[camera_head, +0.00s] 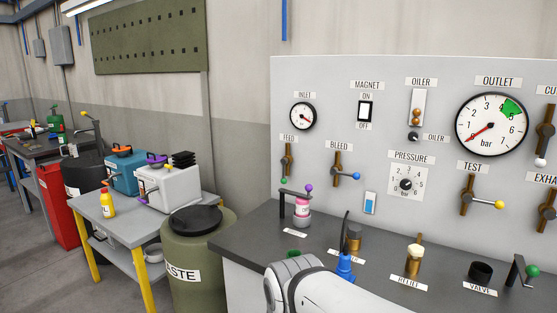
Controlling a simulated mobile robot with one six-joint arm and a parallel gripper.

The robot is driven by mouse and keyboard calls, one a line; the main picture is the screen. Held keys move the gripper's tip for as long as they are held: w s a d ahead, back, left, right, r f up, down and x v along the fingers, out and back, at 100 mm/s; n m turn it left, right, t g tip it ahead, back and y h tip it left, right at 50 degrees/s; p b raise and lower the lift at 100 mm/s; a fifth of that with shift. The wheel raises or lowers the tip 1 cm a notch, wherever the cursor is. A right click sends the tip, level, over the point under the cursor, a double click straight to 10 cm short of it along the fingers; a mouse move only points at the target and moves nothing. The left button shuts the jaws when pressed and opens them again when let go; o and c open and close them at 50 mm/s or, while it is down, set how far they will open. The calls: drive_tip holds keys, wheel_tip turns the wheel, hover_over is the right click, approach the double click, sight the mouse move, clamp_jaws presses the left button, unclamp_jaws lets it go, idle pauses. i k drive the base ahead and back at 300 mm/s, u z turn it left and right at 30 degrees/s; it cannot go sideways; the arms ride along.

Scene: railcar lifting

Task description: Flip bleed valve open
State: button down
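The bleed valve (338,167) is on the grey panel under the "BLEED" label, left of centre. It is an upright brass pipe with a dark lever that points right and slightly down, ending in a blue knob (356,176). Nothing touches the lever. A white rounded link of my arm shows at the bottom centre, low in front of the bench. My gripper's fingers are not visible.
The panel also carries the feed valve (288,162), test valve (467,196), magnet switch (366,112), pressure dial (407,184) and outlet gauge (491,124). A blue item with a black stem (345,265) and a pink-white bottle (302,210) stand on the dark bench (262,226).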

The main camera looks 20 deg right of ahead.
sight(356, 176)
drive_tip(key=z, duration=0.45)
drive_tip(key=i, duration=0.9)
drive_tip(key=z, duration=0.75)
